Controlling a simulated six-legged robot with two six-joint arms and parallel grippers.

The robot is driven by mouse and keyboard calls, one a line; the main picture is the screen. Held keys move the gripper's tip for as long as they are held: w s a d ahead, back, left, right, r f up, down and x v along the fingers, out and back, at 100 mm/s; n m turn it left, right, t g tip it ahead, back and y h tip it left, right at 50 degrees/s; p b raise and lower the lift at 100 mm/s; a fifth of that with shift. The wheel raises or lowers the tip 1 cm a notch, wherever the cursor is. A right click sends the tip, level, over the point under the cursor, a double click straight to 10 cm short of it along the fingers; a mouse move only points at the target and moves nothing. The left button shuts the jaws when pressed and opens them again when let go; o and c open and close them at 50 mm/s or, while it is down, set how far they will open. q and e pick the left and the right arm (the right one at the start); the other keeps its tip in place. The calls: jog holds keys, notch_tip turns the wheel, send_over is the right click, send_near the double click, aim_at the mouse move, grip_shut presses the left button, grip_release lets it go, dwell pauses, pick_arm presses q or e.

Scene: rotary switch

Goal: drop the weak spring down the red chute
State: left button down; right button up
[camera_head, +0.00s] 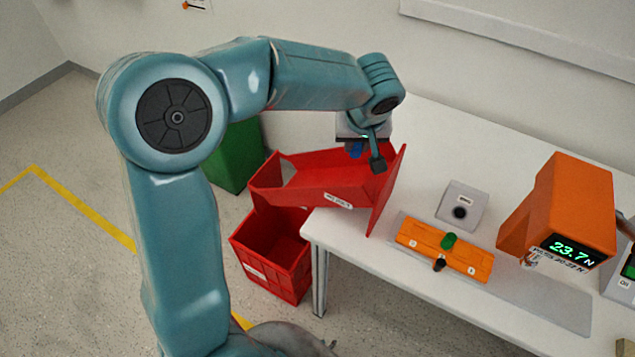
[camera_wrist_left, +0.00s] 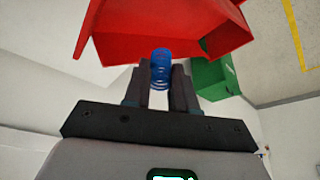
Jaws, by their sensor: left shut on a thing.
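A blue coil spring (camera_wrist_left: 160,68) is held between the fingers of my left gripper (camera_wrist_left: 160,85) in the left wrist view. In the head view my left gripper (camera_head: 367,158) is over the red chute (camera_head: 310,180), and a bit of the blue spring (camera_head: 354,149) shows beside a finger. The chute sits at the table's left end and slopes toward the left. It also fills the top of the left wrist view (camera_wrist_left: 150,32). My right gripper is not in view.
A red bin (camera_head: 270,262) stands on the floor below the chute, with a green bin (camera_head: 233,155) behind. On the white table (camera_head: 430,130) are an orange fixture (camera_head: 470,262), a grey box with a black knob (camera_head: 462,206) and an orange tester reading 23.7 N (camera_head: 565,205).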

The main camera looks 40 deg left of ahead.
pick_arm(q)
jog(key=c, duration=1.1)
grip_release()
jog(key=shift+r, duration=0.1)
jog(key=shift+c, duration=0.2)
jog(key=o, duration=0.3)
jog(key=shift+s+r, duration=0.1)
jog(key=shift+s, duration=0.15)
jog(key=shift+w, duration=0.1)
jog(key=shift+w, duration=0.1)
jog(key=v, duration=1.6)
jog(key=shift+d+r, duration=0.1)
jog(key=shift+s, duration=0.2)
